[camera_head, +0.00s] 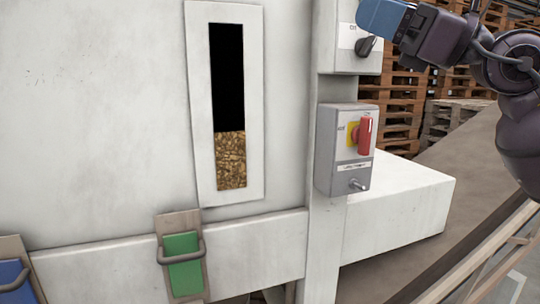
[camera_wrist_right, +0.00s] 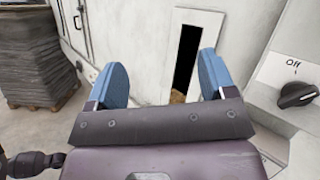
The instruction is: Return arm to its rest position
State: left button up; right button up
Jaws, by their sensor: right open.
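My right gripper (camera_head: 378,14) is at the top right of the head view, with blue fingers beside the upper control box. In the right wrist view its two blue fingers (camera_wrist_right: 162,82) stand wide apart with nothing between them. The machine's white front panel shows beyond them. My right arm (camera_head: 515,85) comes in from the right edge. My left gripper is in neither view.
The upper box (camera_head: 345,58) has a black knob (camera_head: 366,46), labelled "Off" in the wrist view. A lower box (camera_head: 332,150) carries a red handle (camera_head: 365,134). A window (camera_head: 231,160) shows pellets. Green (camera_head: 183,265) and blue (camera_head: 12,280) handled parts are below. Pallets (camera_head: 405,90) stand behind.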

jog(key=w+d+f+m+t+h, duration=0.1)
jog(key=w+d+f+m+t, duration=0.25)
jog(key=f+m+t, duration=0.6)
jog(key=w+d+f+m+t+h, duration=0.3)
jog(key=f+m, duration=0.4)
jog(key=m, duration=0.8)
jog(key=w+d+f+m+h, duration=0.1)
jog(key=d+f+m+h, duration=0.1)
jog(key=f+m+h, duration=0.65)
jog(key=w+d+f+m+h, duration=0.1)
jog(key=d+f+m+h, duration=0.2)
jog(key=f+m, duration=0.9)
jog(key=s+f+m+g+h, duration=0.25)
jog(key=s+f, duration=0.35)
jog(key=f, duration=0.7)
jog(key=s+f+m+g+h, duration=0.1)
jog(key=s+f+g, duration=0.3)
jog(key=f, duration=0.8)
jog(key=s+d+f+m+g, duration=0.1)
jog(key=s+f, duration=0.6)
jog(key=s, duration=0.2)
jog(key=s+f+m+g+h, duration=0.1)
jog(key=s+f+m+g, duration=0.1)
jog(key=s+f, duration=0.5)
jog(key=s, duration=0.3)
jog(key=shift+s+d+g, duration=0.3)
jog(key=shift+d, duration=0.05)
